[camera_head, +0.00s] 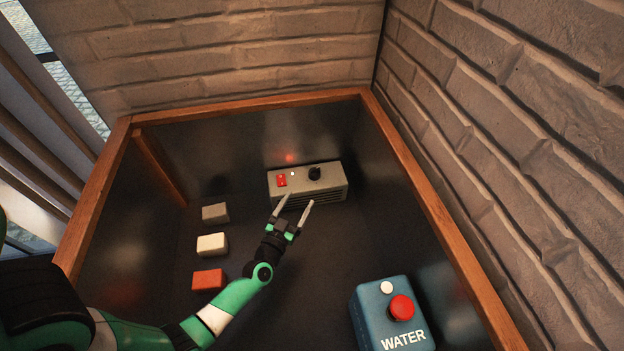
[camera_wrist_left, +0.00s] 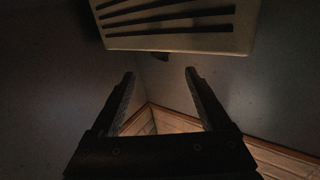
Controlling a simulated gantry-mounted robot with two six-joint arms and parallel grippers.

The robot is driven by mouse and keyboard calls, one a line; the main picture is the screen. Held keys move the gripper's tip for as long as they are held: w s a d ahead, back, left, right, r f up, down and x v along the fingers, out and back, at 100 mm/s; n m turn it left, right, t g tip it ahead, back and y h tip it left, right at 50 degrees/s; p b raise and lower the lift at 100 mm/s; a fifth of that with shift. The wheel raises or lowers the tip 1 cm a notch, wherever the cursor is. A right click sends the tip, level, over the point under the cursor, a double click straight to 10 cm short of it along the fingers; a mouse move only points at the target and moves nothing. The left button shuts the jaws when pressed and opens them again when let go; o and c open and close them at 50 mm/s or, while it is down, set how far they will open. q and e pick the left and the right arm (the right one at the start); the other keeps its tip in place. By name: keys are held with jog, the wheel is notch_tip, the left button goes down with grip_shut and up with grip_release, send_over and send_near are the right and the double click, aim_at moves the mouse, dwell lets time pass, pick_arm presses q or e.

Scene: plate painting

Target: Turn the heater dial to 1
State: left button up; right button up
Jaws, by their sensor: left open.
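The heater (camera_head: 334,190) is a grey-beige box at the back of the dark recessed bay, with vent slots on its front. On its top are a black round dial (camera_head: 314,173), a red switch (camera_head: 281,181) and a small white dot. The dial's setting is too small to read. My left gripper (camera_head: 295,201) is open and empty just in front of the heater, apart from the dial. In the left wrist view, the slotted heater front (camera_wrist_left: 180,22) is beyond the open fingers (camera_wrist_left: 160,75), and the dial is not clearly seen. My right gripper is not in view.
A grey block (camera_head: 215,213), a white block (camera_head: 212,245) and a red block (camera_head: 208,280) stand in a row at left. A blue WATER box (camera_head: 375,318) with a red button is at front right. A wooden rim (camera_head: 420,180) edges the bay.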

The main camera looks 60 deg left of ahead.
aim_at(313, 177)
pick_arm(q)
jog(key=b+x, duration=0.3)
jog(key=x, duration=0.7)
jog(key=shift+f+b, duration=0.1)
jog(key=shift+b, duration=0.25)
jog(key=shift+w+a, duration=0.3)
jog(key=shift+a, duration=0.05)
grip_shut()
